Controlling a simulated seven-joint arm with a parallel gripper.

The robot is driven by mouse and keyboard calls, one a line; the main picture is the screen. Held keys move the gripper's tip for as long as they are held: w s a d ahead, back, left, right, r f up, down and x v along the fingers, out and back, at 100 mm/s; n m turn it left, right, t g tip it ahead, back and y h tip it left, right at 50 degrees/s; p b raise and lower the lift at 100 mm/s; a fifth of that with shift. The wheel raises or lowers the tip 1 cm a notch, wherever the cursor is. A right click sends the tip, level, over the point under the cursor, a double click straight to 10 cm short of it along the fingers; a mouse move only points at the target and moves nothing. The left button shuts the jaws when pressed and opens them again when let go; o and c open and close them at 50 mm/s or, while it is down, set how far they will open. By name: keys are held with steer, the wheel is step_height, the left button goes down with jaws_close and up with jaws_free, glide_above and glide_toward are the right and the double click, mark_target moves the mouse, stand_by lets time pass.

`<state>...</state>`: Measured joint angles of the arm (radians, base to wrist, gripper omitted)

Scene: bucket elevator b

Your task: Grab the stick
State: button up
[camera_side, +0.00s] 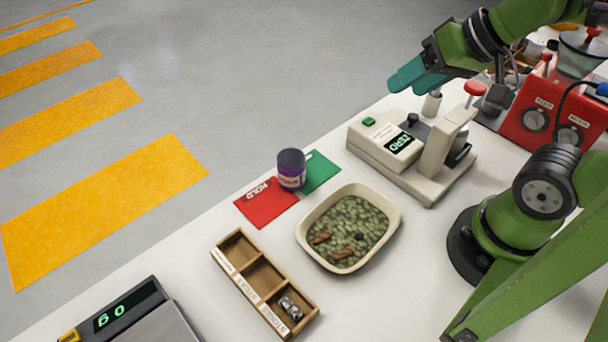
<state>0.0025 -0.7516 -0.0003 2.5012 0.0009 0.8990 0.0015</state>
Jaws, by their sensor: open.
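Two brown stick-like pieces lie on green pellets in a cream oval tray: one stick (322,238) at the left and another stick (344,254) near the front. The cream tray (392,236) stands on the white table at centre. A small dark lump (360,236) also lies on the pellets. My gripper (398,84), with teal fingers, is at the upper right. It is open and high up, well away from the tray. The gap between its fingers is hard to see from this side.
A wooden box (238,258) with three compartments is left of the tray; its front one holds grey lumps. A dark purple jar (291,170) stands by red (266,203) and green cards. A beige device (385,150) and a red control box (535,115) are to the right.

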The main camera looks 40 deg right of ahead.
steer(key=c, duration=0.4)
steer(key=n+g+h, duration=0.2)
steer(key=n+g, duration=0.5)
steer(key=n, duration=1.2)
glide_above(346, 251)
step_height(346, 251, down, 8)
step_height(346, 251, down, 10)
steer(key=shift+w+f, duration=0.15)
steer(key=shift+f, duration=2.8)
